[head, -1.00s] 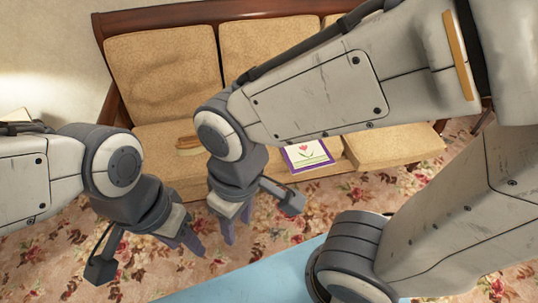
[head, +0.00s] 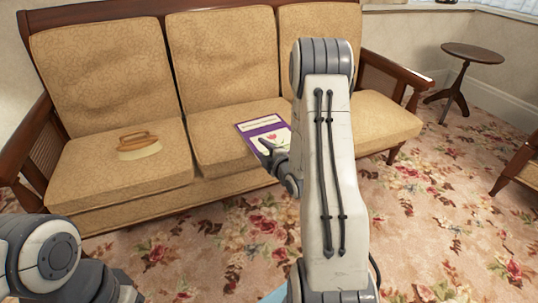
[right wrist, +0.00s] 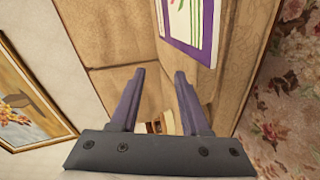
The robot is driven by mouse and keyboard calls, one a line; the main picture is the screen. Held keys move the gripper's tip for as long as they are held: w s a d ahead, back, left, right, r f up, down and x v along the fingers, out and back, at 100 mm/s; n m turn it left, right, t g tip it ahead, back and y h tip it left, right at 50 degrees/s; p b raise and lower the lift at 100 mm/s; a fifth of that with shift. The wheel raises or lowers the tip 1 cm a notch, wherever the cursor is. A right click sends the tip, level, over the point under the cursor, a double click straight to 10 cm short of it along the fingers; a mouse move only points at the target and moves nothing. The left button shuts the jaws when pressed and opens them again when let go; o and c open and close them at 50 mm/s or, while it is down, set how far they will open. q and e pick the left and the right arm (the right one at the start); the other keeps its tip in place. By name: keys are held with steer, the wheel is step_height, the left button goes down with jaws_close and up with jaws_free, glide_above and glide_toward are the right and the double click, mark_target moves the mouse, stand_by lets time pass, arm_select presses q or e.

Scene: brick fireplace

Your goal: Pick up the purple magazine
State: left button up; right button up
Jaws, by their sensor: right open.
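The purple magazine (head: 262,124) has a purple border and a pink flower on a white cover. It lies flat on the sofa's middle seat cushion, near the gap to the right cushion; my right arm hides its right part. My right gripper (head: 267,150) is at the magazine's front edge in the head view, open and empty. In the right wrist view its two fingers (right wrist: 160,74) are apart, and the magazine (right wrist: 191,22) shows beyond them at the upper right. I cannot tell whether they touch it. My left wrist shows at the lower left; its jaws are cut off.
The sofa has wooden arms. A round wooden side table (head: 472,53) stands at the back right. The flowered carpet (head: 430,215) is clear in front. A framed picture (right wrist: 25,105) shows in the right wrist view.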

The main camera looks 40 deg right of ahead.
steer(key=s+d+f+t+h+b, duration=0.2)
steer(key=s+d+f+h+b, duration=0.1)
steer(key=s+d+f, duration=0.3)
steer(key=b, duration=0.2)
glide_toward(270, 136)
steer(key=w+d+b, duration=0.1)
steer(key=b, duration=0.1)
steer(key=w+d+b, duration=0.1)
steer(key=shift+d+f+n+b, duration=0.1)
steer(key=shift+f+n+b, duration=0.25)
steer(key=shift+f+n, duration=0.05)
steer(key=shift+w+d+r, duration=0.1)
steer(key=shift+w, duration=0.1)
arm_select(q)
step_height(270, 136, down, 11)
steer(key=shift+w+d+r, duration=0.2)
steer(key=shift+w, duration=0.2)
arm_select(e)
jaws_close()
